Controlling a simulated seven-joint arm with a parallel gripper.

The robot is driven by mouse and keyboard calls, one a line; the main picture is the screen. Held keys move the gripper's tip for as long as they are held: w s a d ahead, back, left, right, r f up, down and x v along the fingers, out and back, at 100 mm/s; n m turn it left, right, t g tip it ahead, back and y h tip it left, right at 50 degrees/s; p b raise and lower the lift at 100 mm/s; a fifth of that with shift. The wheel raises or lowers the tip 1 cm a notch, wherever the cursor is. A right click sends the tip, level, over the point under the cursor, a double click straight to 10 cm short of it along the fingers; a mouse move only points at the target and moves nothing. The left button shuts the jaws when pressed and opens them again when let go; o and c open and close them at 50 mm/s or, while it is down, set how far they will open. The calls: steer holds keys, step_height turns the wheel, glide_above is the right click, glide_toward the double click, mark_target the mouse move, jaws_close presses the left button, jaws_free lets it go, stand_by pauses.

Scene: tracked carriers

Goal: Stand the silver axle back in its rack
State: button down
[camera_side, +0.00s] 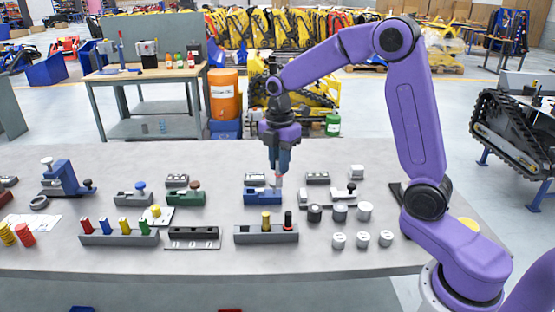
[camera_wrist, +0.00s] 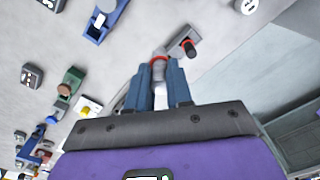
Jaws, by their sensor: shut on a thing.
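The silver axle (camera_wrist: 160,76) is upright or nearly so between the blue fingers of my gripper (camera_wrist: 159,68) in the wrist view, with a red band near the fingertips. In the side view my gripper (camera_side: 280,166) points down behind the front grey rack, and the axle's pale lower end (camera_side: 279,181) shows below the fingers. The axle is apart from the rack. That rack (camera_side: 246,236) holds a yellow axle (camera_side: 266,221) and a black axle (camera_side: 288,221). In the wrist view the rack (camera_wrist: 197,33) is partly hidden by my gripper; the black axle (camera_wrist: 188,46) shows.
A blue-based fixture (camera_side: 258,196) stands just behind the rack, close to my gripper. Several silver and dark cylinders (camera_side: 340,212) stand to the right. A rack of coloured pegs (camera_side: 120,239) and a dark slotted block (camera_side: 194,237) are to the left. The table's front strip is clear.

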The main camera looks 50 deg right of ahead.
steer(key=w+a+f, duration=0.2)
steer(key=a+f, duration=0.6)
steer(key=a, duration=0.3)
steer(key=shift+w+n, duration=0.3)
steer(key=shift+n, duration=0.1)
steer(key=shift+f, duration=2.2)
stand_by(2.3)
steer(key=shift+c, duration=2.3)
jaws_free()
steer(key=shift+d, duration=0.1)
steer(key=shift+r, duration=0.1)
